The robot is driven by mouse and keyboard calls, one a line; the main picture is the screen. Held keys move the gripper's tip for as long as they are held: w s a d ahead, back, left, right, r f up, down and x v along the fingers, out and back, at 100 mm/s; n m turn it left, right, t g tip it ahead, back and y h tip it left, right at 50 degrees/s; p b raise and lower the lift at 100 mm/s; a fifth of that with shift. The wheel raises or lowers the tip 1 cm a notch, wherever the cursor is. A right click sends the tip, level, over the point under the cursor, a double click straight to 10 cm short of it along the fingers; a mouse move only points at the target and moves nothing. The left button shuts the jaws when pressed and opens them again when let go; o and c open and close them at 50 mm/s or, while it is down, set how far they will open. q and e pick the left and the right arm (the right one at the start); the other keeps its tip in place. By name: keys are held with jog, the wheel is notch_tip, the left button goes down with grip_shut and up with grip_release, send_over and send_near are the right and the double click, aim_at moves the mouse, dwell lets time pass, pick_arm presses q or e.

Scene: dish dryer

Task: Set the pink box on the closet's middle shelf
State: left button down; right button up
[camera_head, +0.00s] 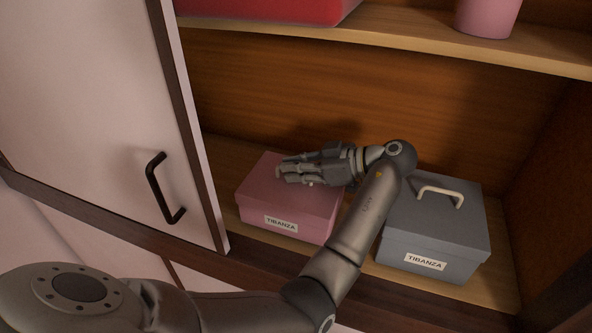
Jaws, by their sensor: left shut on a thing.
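The pink box (262,193) has a lid and a white TIBANZA label on its front. It is inside the closet, over the left part of the shelf (228,155) below the curved upper board. I cannot tell whether its base rests fully on the shelf. My left gripper (290,170) lies across the top of the pink box and is shut on it, most likely at a handle, which the fingers hide. My left arm reaches in from the lower left and bends over the gap between the boxes. My right gripper is not in view.
A grey box (430,222) with a pale handle stands to the right, close to my forearm. The white door (85,110) with a black handle stands at the left. The upper shelf (420,38) holds a red object (270,8) and a pink container (487,14).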

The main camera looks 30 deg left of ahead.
pick_arm(q)
jog(key=shift+s+f, duration=0.1)
jog(key=shift+f, duration=0.4)
jog(key=c, duration=1.6)
grip_release()
jog(key=shift+f, duration=0.15)
jog(key=shift+o, duration=0.2)
